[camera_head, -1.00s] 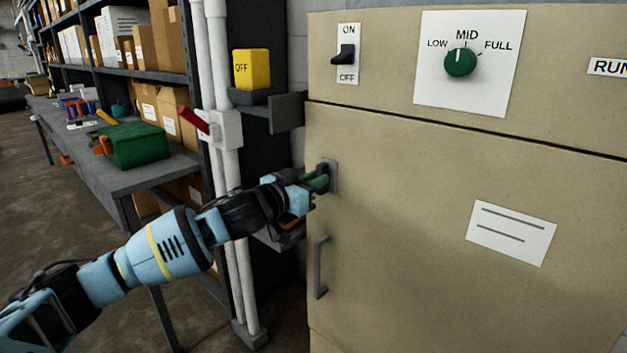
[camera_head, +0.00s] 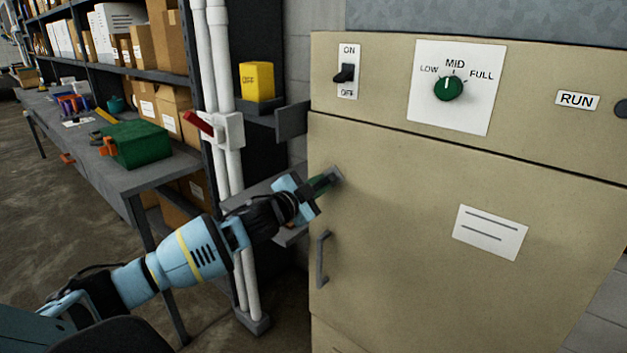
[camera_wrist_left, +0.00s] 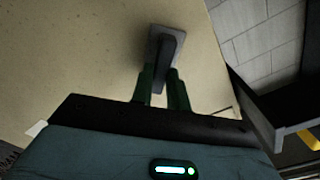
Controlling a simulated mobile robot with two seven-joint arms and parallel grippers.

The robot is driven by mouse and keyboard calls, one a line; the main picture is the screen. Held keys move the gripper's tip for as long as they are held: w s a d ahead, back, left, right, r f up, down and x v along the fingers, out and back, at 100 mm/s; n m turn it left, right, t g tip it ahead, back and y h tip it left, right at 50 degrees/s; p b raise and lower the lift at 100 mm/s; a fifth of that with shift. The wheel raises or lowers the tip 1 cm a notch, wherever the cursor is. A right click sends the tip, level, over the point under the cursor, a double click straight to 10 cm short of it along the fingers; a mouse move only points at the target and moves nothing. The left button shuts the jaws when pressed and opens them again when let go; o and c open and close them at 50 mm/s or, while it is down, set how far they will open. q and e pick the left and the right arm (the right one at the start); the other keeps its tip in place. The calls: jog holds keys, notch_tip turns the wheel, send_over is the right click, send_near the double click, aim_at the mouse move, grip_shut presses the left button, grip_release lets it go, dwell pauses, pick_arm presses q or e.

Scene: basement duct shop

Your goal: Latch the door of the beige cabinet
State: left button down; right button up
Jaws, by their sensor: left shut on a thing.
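The beige cabinet (camera_head: 400,240) fills the right of the head view, its door seemingly flush with the front. A dark grey latch on a small plate (camera_head: 336,174) sits near the door's upper left edge. My left gripper (camera_head: 323,183) reaches it from the left. In the left wrist view the two green fingers (camera_wrist_left: 161,92) stand either side of the dark latch lever (camera_wrist_left: 172,58), shut on it. The lever's near end is partly hidden between the fingers. A grey pull handle (camera_head: 322,259) is on the door below the latch. My right gripper is not in view.
White pipes (camera_head: 219,120) with a red lever (camera_head: 198,123) stand left of the cabinet. A yellow box marked OFF (camera_head: 257,82) sits on a bracket there. A workbench (camera_head: 140,180) holds a green toolbox (camera_head: 136,144). Floor left of the bench is clear.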

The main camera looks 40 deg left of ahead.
pick_arm(q)
jog(key=m+p, duration=0.1)
jog(key=m, duration=0.3)
jog(key=shift+d+r+m+p, duration=0.1)
jog(key=shift+r+m+p, duration=0.05)
jog(key=shift+m+p, duration=0.2)
jog(key=m, duration=0.2)
jog(key=shift+m+p, duration=0.35)
jog(key=shift+p, duration=0.05)
jog(key=shift+f+m, duration=0.3)
jog(key=shift+m, duration=0.3)
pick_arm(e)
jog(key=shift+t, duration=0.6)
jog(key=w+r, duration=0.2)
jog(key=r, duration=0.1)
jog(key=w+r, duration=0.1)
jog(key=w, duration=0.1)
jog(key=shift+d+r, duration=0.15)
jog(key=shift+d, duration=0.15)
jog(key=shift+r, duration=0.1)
pick_arm(q)
jog(key=shift+f, duration=0.1)
jog(key=c, duration=1.4)
grip_release()
jog(key=shift+o, duration=0.2)
jog(key=shift+s, duration=0.1)
